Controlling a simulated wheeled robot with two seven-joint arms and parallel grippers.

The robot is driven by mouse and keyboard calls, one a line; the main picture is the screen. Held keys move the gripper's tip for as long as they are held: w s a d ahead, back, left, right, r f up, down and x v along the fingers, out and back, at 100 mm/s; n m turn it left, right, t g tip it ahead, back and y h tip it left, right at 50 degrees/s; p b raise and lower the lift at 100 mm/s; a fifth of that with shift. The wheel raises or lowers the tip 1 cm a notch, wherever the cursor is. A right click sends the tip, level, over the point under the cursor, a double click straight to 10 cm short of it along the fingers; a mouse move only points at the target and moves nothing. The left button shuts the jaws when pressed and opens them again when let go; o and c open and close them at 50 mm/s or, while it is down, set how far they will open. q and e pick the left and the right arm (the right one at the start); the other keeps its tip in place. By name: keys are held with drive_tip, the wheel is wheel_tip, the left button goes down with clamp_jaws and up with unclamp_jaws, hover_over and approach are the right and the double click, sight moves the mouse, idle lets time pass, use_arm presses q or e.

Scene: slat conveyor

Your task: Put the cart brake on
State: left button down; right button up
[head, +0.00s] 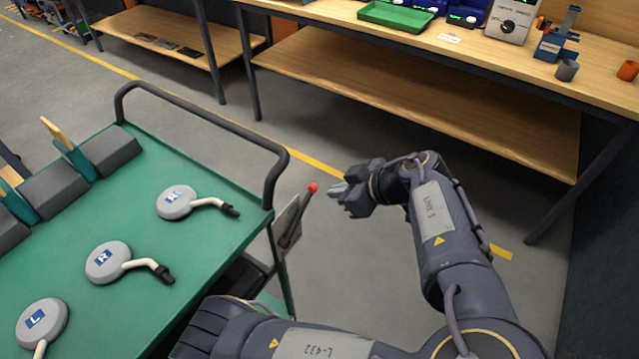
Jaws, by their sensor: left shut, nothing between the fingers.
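The green cart (140,215) stands at the left with a dark tubular handle (205,118). On its right end, a brake lever (299,220) with a red ball knob (313,187) rises from a grey plate (284,222), leaning up and to the right. My left gripper (336,189) is shut and empty, just right of the red knob, with its fingers pointing left toward it. A small gap seems to show between fingertips and knob. The lever's lower end is partly hidden by the plate and cart.
Several round grey parts with curved stems, such as the one marked R (176,203), lie on the cart beside dark grey blocks (55,190). A wooden workbench (400,40) with a lower shelf stands behind. The floor between cart and bench is clear.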

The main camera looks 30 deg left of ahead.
use_arm(q)
drive_tip(key=r, duration=0.1)
drive_tip(key=d+r+t, duration=0.1)
drive_tip(key=w+r+n+y, duration=0.1)
drive_tip(key=shift+d+r, duration=0.15)
drive_tip(key=shift+d, duration=0.25)
drive_tip(key=shift+a, duration=0.1)
drive_tip(key=d+f+p+x, duration=0.1)
drive_tip(key=f+x, duration=0.1)
drive_tip(key=x, duration=1)
drive_tip(key=shift+w+f, duration=0.3)
drive_tip(key=shift+w, duration=0.1)
drive_tip(key=shift+w+f, duration=0.1)
